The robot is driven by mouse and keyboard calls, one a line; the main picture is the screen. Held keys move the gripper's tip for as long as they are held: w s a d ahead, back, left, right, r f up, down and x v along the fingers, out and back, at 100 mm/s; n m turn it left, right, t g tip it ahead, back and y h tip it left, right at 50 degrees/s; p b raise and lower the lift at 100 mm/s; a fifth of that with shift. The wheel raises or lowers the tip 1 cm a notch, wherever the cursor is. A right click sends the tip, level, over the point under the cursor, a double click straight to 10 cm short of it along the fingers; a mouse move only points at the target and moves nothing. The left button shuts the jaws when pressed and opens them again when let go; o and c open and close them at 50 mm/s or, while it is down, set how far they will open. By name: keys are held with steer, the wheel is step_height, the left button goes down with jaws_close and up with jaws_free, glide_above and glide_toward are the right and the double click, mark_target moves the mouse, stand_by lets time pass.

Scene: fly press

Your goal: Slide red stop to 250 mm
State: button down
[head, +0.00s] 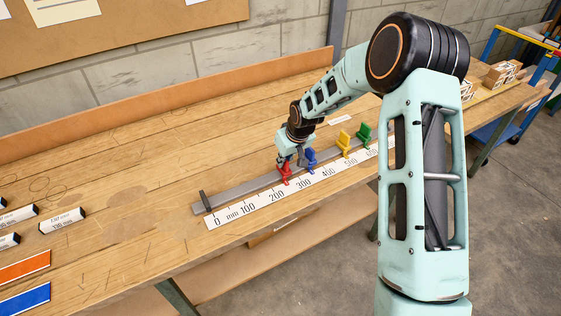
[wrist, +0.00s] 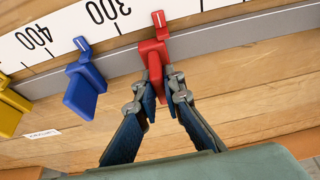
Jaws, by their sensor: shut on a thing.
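The red stop (head: 284,174) sits on the grey rail (head: 245,187) behind the white millimetre scale (head: 234,213). In the wrist view the red stop (wrist: 153,54) has its pointer on the scale, about midway between the tick beside the 300 label and the tick to the right of it. My gripper (wrist: 161,88) has its two fingers closed on the red stop's handle, and in the head view my gripper (head: 288,158) is over the rail. The handle is partly hidden by the fingers.
The blue stop (head: 310,158) is close to the red stop, on its higher-number side. The yellow stop (head: 344,142) and green stop (head: 364,133) stand farther along. A dark end block (head: 206,201) is near zero. White labelled blocks (head: 62,220) lie at the left.

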steer(key=c, duration=2)
jaws_free()
steer(key=shift+c, duration=0.2)
steer(key=shift+r, duration=0.1)
steer(key=v, duration=1.2)
